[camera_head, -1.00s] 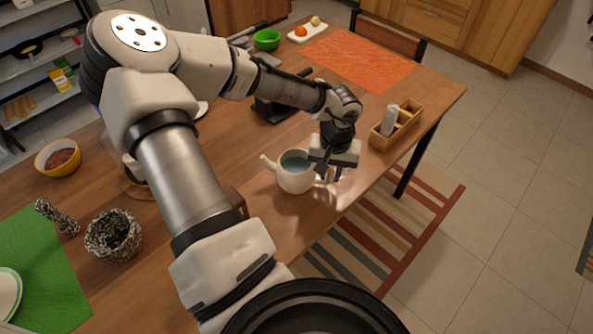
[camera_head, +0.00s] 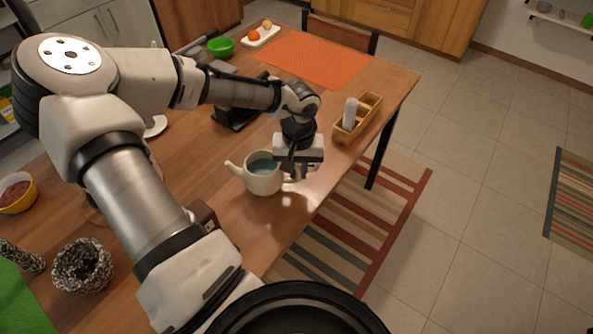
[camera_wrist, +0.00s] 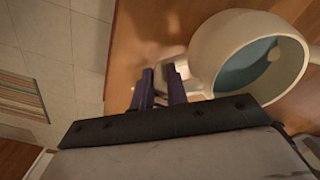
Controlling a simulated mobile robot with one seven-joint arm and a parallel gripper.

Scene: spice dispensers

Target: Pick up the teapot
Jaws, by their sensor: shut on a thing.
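The cream teapot (camera_head: 262,183) has an open top with a bluish inside and a spout pointing left. It is upright at the near right part of the wooden table; I cannot tell whether it touches the tabletop. My gripper (camera_head: 293,174) is at its right side, on the side opposite the spout. In the wrist view the teapot (camera_wrist: 207,62) is at the upper right, and my dark fingers (camera_wrist: 170,82) are shut on its handle, which shows as a pale piece between them. Most of the handle is hidden by the fingers.
A wooden caddy (camera_head: 370,114) with a white dispenser (camera_head: 350,113) stands right of my gripper near the table edge. A dark stand (camera_head: 235,114) is behind the teapot. A speckled bowl (camera_head: 82,266) is at the front left. An orange mat (camera_head: 315,60) lies at the back.

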